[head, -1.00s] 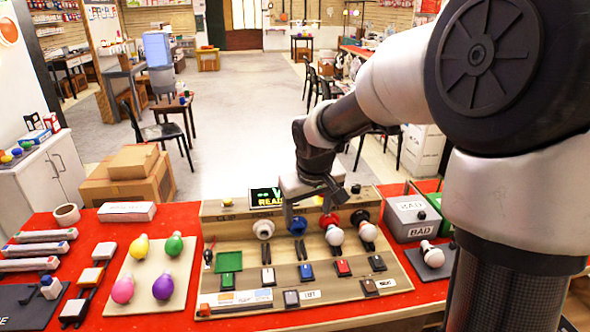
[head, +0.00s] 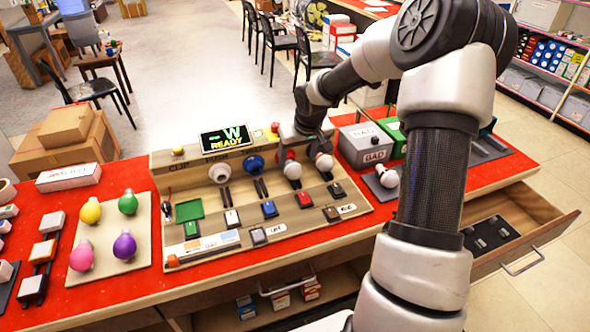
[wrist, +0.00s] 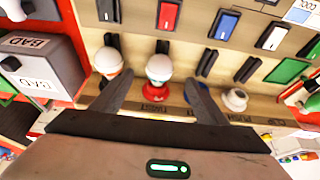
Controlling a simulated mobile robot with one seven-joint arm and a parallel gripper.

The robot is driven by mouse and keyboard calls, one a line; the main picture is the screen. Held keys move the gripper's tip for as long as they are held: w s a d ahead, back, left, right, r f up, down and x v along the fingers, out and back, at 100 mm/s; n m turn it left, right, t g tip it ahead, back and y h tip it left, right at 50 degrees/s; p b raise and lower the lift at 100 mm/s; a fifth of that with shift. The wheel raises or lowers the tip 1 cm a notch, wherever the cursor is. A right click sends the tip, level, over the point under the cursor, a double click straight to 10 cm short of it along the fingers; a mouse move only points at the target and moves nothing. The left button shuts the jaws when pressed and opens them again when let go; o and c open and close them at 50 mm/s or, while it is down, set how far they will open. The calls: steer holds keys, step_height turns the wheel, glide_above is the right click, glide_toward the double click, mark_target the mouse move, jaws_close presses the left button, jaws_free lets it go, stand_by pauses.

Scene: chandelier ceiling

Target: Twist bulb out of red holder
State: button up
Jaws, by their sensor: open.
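A white bulb (head: 292,170) sits in the red holder (head: 282,157) on the test board. In the wrist view the bulb (wrist: 159,67) shows near the middle, with the red holder (wrist: 154,93) behind it. My gripper (wrist: 159,80) is open and empty. Its two fingers lie one on each side of the red holder's bulb in the picture. I cannot tell how far the fingers are above it.
The blue holder (head: 253,163) and white holder (head: 219,172) are empty. The grey BAD box (head: 366,146) stands right of the board. Coloured bulbs rest on a pale tray (head: 107,247) at left. A drawer (head: 520,225) is open.

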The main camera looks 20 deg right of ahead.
mark_target(295, 168)
steer(key=x, duration=0.7)
steer(key=shift+w+f+b, duration=0.15)
steer(key=shift+b, duration=0.2)
steer(key=shift+c, duration=0.2)
steer(key=c, duration=1.1)
